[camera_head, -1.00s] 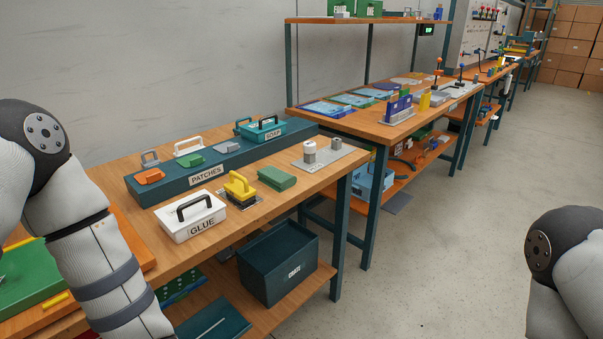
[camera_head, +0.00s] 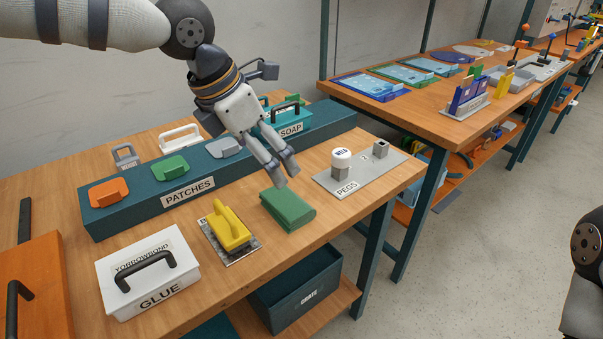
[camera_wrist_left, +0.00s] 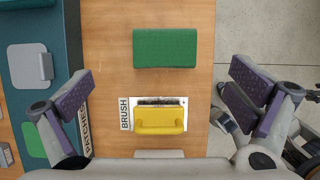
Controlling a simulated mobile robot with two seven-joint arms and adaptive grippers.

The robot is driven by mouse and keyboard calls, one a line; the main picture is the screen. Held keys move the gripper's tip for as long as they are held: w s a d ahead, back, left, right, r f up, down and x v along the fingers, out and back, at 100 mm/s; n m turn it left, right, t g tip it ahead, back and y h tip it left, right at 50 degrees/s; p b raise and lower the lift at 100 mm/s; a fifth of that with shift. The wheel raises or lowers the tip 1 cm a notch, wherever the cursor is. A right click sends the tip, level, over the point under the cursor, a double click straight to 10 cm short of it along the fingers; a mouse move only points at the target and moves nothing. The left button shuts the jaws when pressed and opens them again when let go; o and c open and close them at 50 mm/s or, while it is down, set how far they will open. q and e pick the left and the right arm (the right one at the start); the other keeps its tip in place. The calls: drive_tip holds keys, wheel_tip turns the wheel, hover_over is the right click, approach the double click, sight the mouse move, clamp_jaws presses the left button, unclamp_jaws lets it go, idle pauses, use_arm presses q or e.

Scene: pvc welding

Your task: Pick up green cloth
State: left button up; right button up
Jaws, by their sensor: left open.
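The green cloth (camera_head: 288,209) is a folded block lying on the wooden bench near its front edge, right of the yellow brush. It also shows in the left wrist view (camera_wrist_left: 165,48) at top centre, lying flat and unobstructed. My left gripper (camera_head: 284,176) is open and empty, above the bench just behind and above the cloth in the head view. In the left wrist view its two fingers (camera_wrist_left: 164,98) are spread wide, with the cloth and the brush between and beyond them. My right gripper is out of view; only part of my right arm shows at the right edge.
The yellow brush (camera_head: 229,228) on its labelled plate and the white glue box (camera_head: 148,272) stand left of the cloth. The teal patches rack (camera_head: 140,209) runs behind. The pegs plate (camera_head: 335,180) lies to the right. A dark crate (camera_head: 300,290) sits on the shelf below.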

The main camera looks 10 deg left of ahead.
use_arm(q)
approach(286, 200)
wheel_tip(286, 200, down, 2)
drive_tip(key=b+x, duration=0.1)
drive_tip(key=x, duration=0.6)
drive_tip(key=shift+w+d+f, duration=0.2)
drive_tip(key=shift+w+d, duration=0.05)
drive_tip(key=shift+r, duration=0.1)
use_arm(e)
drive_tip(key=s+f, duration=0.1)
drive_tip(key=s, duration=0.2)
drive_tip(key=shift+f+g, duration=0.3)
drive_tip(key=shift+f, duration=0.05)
use_arm(q)
drive_tip(key=c, duration=1.1)
